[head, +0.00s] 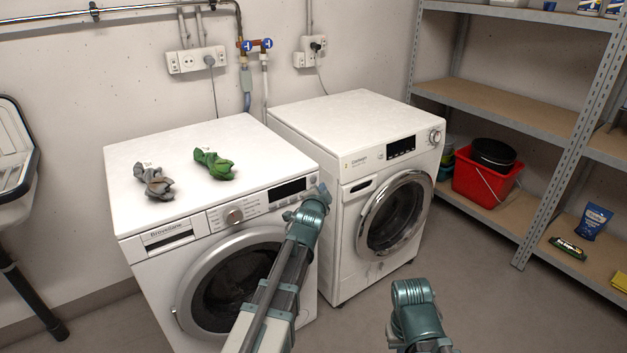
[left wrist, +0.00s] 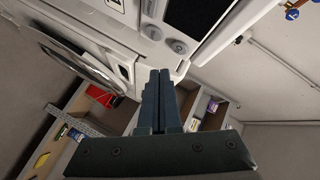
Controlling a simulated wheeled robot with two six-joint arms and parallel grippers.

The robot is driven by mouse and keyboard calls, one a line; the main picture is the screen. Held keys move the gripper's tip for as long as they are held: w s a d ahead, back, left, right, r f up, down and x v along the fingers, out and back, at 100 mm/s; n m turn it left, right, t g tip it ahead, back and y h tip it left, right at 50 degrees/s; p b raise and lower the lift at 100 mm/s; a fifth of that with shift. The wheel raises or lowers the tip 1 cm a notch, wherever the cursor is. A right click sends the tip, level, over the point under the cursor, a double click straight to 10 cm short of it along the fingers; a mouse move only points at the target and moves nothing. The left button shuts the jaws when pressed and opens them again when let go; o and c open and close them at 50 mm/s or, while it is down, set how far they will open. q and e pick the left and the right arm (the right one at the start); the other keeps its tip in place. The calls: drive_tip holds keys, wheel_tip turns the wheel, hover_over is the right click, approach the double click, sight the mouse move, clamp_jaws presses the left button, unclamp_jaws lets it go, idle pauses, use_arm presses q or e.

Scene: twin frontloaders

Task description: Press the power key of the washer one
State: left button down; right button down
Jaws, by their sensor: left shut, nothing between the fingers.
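The left front-loading machine (head: 200,200) has a knob (head: 233,216), a dark display (head: 287,190) and a small round key (head: 313,181) at the right end of its panel. My left gripper (head: 321,191) is at that end of the panel, shut and empty. In the left wrist view the shut fingers (left wrist: 160,76) point towards the panel, close to two round keys, one (left wrist: 152,32) and another (left wrist: 179,46), beside the dark display (left wrist: 197,14). I cannot tell whether the tips touch anything. My right gripper is not in view; only part of that arm shows.
A second front-loading machine (head: 350,165) stands close on the right. Grey and green cloths, one grey (head: 154,182) and one green (head: 214,164), lie on the left machine. A metal shelf (head: 505,105) with a red bucket (head: 486,180) stands at the right. Floor before the machines is free.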

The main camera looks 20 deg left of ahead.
use_arm(q)
drive_tip(key=shift+s+d, duration=1.25)
drive_tip(key=shift+d, duration=0.3)
drive_tip(key=shift+s+d, duration=0.3)
drive_tip(key=shift+d, duration=0.1)
drive_tip(key=s+d, duration=0.6)
drive_tip(key=d, duration=0.2)
drive_tip(key=shift+s+d, duration=0.35)
drive_tip(key=shift+s, duration=0.05)
idle(3.5)
idle(0.6)
drive_tip(key=s+d+r+n+g+p, duration=0.2)
drive_tip(key=s+g+p, duration=0.3)
drive_tip(key=s+p, duration=0.3)
drive_tip(key=s+d+r+n+g+p, duration=0.1)
drive_tip(key=s+r+n+g+p, duration=0.1)
drive_tip(key=s+g+p, duration=0.3)
drive_tip(key=s+d+r+n+g+h+p, duration=0.1)
drive_tip(key=s+g+p, duration=0.4)
drive_tip(key=s+p, duration=0.6)
wheel_tip(320, 180, up, 3)
drive_tip(key=shift+s+d+f+n, duration=0.2)
drive_tip(key=shift+s+d+n, duration=0.4)
drive_tip(key=shift+s+d, duration=0.35)
